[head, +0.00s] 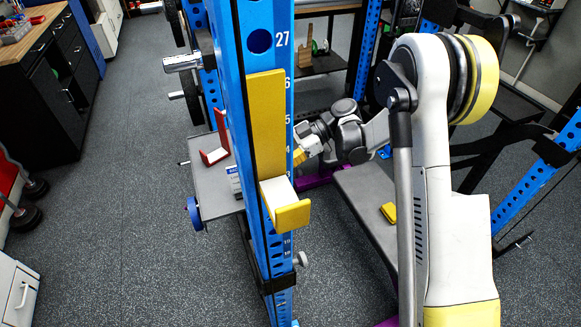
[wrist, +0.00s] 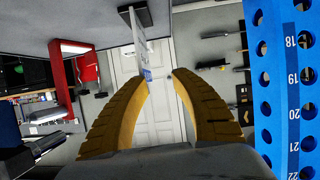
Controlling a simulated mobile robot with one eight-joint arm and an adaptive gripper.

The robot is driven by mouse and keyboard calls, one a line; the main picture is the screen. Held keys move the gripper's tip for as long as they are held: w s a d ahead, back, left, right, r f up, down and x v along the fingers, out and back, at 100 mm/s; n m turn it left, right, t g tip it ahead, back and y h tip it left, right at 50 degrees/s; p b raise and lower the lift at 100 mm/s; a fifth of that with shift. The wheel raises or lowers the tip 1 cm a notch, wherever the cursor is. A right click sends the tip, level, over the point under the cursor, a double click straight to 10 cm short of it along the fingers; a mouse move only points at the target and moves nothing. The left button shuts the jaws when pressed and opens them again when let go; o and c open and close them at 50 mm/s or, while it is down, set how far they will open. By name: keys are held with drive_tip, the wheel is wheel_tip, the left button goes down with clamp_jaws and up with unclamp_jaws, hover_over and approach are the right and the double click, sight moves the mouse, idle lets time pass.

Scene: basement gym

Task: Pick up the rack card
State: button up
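The rack card is a small white card (head: 234,180) with a blue band, standing on the grey bench surface left of the blue upright. The upright hides part of it. In the wrist view, which looks upside down, the card (wrist: 139,40) shows nearly edge-on, reaching down from the grey surface with a dark piece at its base. My gripper (wrist: 162,76) is open, with its yellow fingers apart. The card appears ahead of the left fingertip; I cannot tell whether they touch. In the head view, my gripper (head: 300,156) is mostly behind the upright.
The blue rack upright (head: 258,45) with a yellow J-hook (head: 268,120) stands close to my gripper; a blue upright (wrist: 282,90) fills the wrist view's right. A red bracket (head: 215,150) stands on the grey surface beside the card. A yellow block (head: 388,212) lies on another bench.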

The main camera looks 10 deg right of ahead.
drive_tip(key=a+f+b, duration=0.1)
drive_tip(key=a+f, duration=0.1)
drive_tip(key=a, duration=0.2)
drive_tip(key=b, duration=0.3)
hover_over(237, 194)
wheel_tip(237, 194, down, 3)
drive_tip(key=shift+w+d+f, duration=0.1)
drive_tip(key=shift+a, duration=0.2)
drive_tip(key=shift+d+p, duration=0.1)
drive_tip(key=shift+p, duration=0.25)
drive_tip(key=shift+r, duration=0.2)
clamp_jaws()
